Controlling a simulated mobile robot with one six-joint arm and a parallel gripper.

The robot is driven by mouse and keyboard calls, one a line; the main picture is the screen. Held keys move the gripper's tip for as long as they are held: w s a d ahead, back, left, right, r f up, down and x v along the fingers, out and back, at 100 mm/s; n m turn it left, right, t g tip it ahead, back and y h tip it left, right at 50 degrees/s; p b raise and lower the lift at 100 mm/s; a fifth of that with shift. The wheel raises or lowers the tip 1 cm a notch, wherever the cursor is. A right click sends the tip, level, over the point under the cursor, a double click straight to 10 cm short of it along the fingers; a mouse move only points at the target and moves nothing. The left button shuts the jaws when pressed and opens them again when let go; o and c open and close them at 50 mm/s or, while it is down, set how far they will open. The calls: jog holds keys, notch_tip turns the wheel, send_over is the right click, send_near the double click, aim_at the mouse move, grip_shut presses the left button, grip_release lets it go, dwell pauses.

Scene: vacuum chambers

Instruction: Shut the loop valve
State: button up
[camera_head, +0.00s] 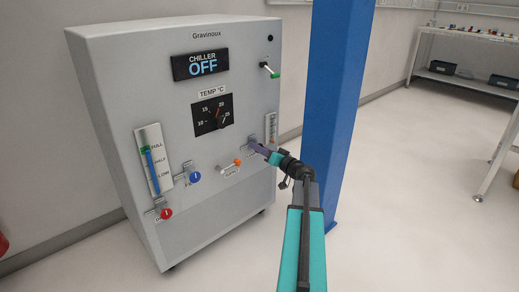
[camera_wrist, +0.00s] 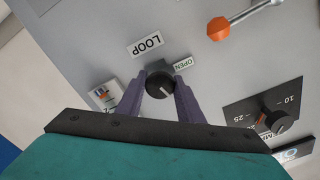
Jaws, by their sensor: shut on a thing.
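The loop valve is a small black knob (camera_wrist: 160,84) on the grey chiller panel, beside the LOOP label (camera_wrist: 145,44) and the OPEN label (camera_wrist: 182,63) in the wrist view. A pale pointer line shows on its face. My gripper (camera_wrist: 161,92) is shut on the knob, with one purple finger on each side of it. In the head view my gripper (camera_head: 257,148) reaches the lower right of the chiller's front and hides the knob.
The chiller (camera_head: 130,85) displays OFF. An orange-tipped lever (camera_head: 230,166), a blue knob (camera_head: 194,177), a red knob (camera_head: 166,213) and a temperature dial (camera_head: 212,114) sit on its front. A blue column (camera_head: 338,90) stands close on the right. Open floor lies beyond.

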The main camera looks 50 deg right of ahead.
jog(key=shift+m+p, duration=0.4)
jog(key=shift+m, duration=1.2)
jog(key=o, duration=1.1)
jog(key=shift+c, duration=0.2)
jog(key=s+p, duration=0.3)
jog(key=s, duration=1)
jog(key=shift+s+a+p, duration=0.3)
jog(key=shift+s+a, duration=0.1)
jog(key=shift+a, duration=0.05)
